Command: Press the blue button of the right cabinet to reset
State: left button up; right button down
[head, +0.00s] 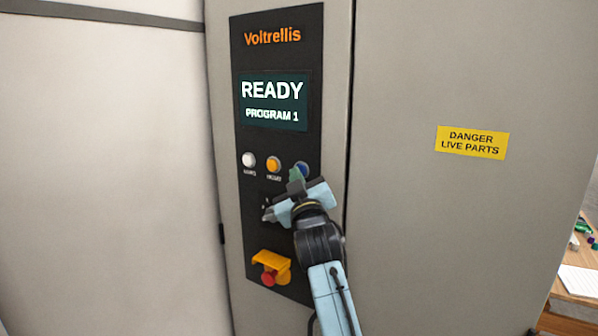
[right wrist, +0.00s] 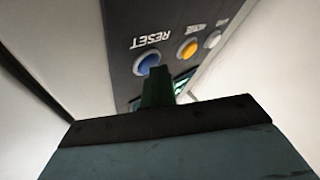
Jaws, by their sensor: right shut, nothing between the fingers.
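The cabinet's dark control panel (head: 260,215) carries a row of buttons under a screen. The blue button (head: 302,168) is the rightmost of the row, partly hidden behind my right gripper (head: 297,175) in the head view. In the right wrist view the blue button (right wrist: 148,63) shows clearly, with the label RESET beside it. My right gripper's shut green fingers (right wrist: 157,88) are empty and close to the blue button. I cannot tell whether they touch it. The screen (head: 274,102) reads READY, PROGRAM 1. My left gripper is not in view.
A white button (head: 249,160) and an orange button (head: 273,164) sit left of the blue one. A red emergency knob (head: 268,278) under a yellow guard is lower on the panel. A yellow danger label (head: 472,142) is on the right door. A wooden table (head: 572,300) stands at far right.

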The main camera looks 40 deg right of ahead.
jog(key=shift+a, duration=0.15)
jog(key=shift+s+a, duration=0.3)
jog(key=shift+a, duration=0.25)
dwell(0.3)
jog(key=a, duration=0.1)
jog(key=s+a, duration=0.1)
jog(key=a, duration=0.1)
jog(key=s+a, duration=0.1)
jog(key=shift+a, duration=0.3)
dwell(0.7)
